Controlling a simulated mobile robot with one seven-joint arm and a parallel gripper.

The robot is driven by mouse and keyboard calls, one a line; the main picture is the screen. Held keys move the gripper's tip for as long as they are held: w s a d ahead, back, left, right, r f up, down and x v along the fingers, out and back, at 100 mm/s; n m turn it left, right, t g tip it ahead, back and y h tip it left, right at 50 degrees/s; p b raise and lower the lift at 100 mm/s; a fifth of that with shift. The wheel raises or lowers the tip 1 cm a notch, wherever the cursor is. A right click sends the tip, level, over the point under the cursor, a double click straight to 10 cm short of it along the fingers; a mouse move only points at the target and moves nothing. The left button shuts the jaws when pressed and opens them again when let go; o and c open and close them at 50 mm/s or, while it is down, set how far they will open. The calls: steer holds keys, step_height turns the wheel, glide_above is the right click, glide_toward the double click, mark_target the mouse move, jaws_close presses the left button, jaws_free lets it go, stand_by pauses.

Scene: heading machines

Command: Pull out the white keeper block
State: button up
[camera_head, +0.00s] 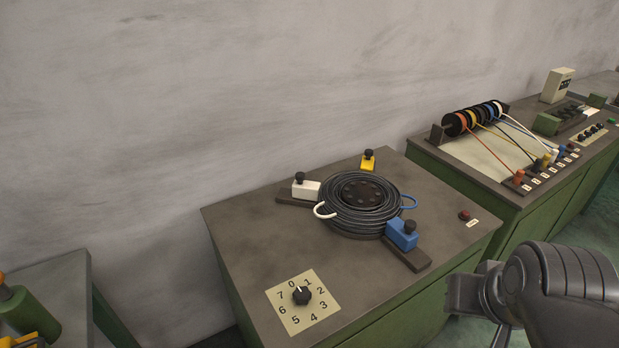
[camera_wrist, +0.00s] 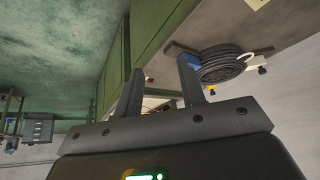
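The white keeper block (camera_head: 306,190), with a black knob on top, sits on a dark rail at the left of the black cable coil (camera_head: 345,217). A white loop (camera_head: 323,210) sticks out of the coil in front of it. A blue block (camera_head: 402,235) sits at the coil's right front and a yellow block (camera_head: 367,163) behind it. My gripper shows in the wrist view (camera_wrist: 160,65) with its two fingers apart and nothing between them. It is away from the block, off the bench's right front side. The coil (camera_wrist: 222,64) appears beyond the fingers in the wrist view.
A numbered dial plate (camera_head: 302,302) with a black knob lies at the bench front. A red button (camera_head: 464,215) is near the right edge. A second bench with colored spools (camera_head: 474,117) stands at right. The grey wall is close behind. The bench top's left part is clear.

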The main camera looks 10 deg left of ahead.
steer(key=shift+o, duration=0.4)
steer(key=shift+o, duration=0.7)
steer(key=shift+w+r, duration=0.1)
steer(key=shift+w, duration=0.05)
steer(key=shift+o, duration=0.5)
steer(key=w+a+r+n, duration=0.1)
steer(key=w+a+r, duration=0.1)
steer(key=w, duration=0.3)
steer(key=w+a+r+n, duration=0.1)
steer(key=w+a+r, duration=0.1)
steer(key=w, duration=0.3)
steer(key=shift+w+a+r, duration=0.25)
steer(key=shift+w+r, duration=0.1)
steer(key=shift+r, duration=0.35)
steer(key=n+g+y, duration=0.2)
steer(key=n+y, duration=0.1)
steer(key=n, duration=0.4)
glide_above(300, 174)
steer(key=s+d, duration=0.3)
step_height(300, 174, down, 11)
steer(key=x, duration=1)
steer(key=shift+s+f, duration=0.2)
steer(key=shift+s, duration=0.05)
